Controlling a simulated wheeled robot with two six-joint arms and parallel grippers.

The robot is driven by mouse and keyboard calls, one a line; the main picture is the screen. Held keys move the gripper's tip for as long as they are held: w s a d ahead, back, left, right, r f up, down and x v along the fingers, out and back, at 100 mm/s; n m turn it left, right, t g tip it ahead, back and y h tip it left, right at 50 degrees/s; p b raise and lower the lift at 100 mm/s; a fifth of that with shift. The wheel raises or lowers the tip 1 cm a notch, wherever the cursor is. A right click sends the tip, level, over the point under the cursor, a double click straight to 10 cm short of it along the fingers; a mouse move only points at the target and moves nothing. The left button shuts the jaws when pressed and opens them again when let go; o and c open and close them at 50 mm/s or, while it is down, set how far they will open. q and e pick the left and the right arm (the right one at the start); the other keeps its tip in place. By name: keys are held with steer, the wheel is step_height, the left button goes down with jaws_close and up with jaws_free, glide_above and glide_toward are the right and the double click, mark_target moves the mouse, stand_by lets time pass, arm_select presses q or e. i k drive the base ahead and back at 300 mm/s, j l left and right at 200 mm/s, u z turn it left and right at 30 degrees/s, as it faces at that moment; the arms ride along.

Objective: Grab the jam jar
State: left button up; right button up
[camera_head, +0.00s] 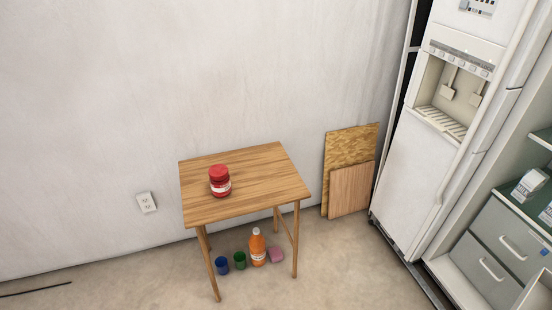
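The jam jar (220,182) is a small red jar with a red lid and a pale label band. It stands upright on a small wooden table (262,178), left of the middle of the tabletop. Nothing touches it and its front is in full view. Neither of my grippers shows in the head view.
Under the table stand a blue cup (222,265), a green cup (240,260), an orange bottle (257,248) and a pink block-like item (275,255). Wooden boards (349,170) lean on the wall beside a white fridge (430,140). The floor left of the table is mostly clear.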

mark_target(222, 189)
steer(key=i+l+z, duration=0.15)
steer(key=i, duration=0.25)
steer(key=i+l+z, duration=0.1)
steer(key=i, duration=0.35)
steer(key=i+l+u, duration=0.25)
steer(key=u, duration=0.15)
steer(key=i+l+u, duration=0.2)
steer(key=l+u, duration=0.15)
steer(key=i+l+u, duration=0.15)
steer(key=l+u, duration=0.25)
steer(key=i+l+u, duration=0.1)
steer(key=l+u, duration=0.25)
steer(key=l, duration=0.1)
